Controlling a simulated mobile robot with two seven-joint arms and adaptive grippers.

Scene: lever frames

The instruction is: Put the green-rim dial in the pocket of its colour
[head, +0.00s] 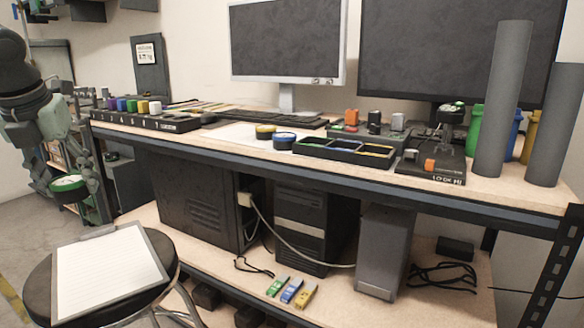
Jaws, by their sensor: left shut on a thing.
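The green-rim dial (70,184), with a pale face and green rim, is at the far left in the head view. My left gripper (60,180) is shut on it and holds it in the air, left of the bench and above the stool. A black tray (343,162) on the bench has three pockets in a row, with green, blue and yellow markings from left to right. The pockets look empty. The yellow-rim dial (265,131) and the blue-rim dial (284,140) stand on the bench just left of the tray. My right gripper is not in view.
A black lever box (430,168) and grey cylinders (503,100) stand right of the tray. A strip with coloured blocks (150,120) lies along the left of the bench (230,150). A stool with a white pad (108,270) is below my left arm. Monitors stand behind.

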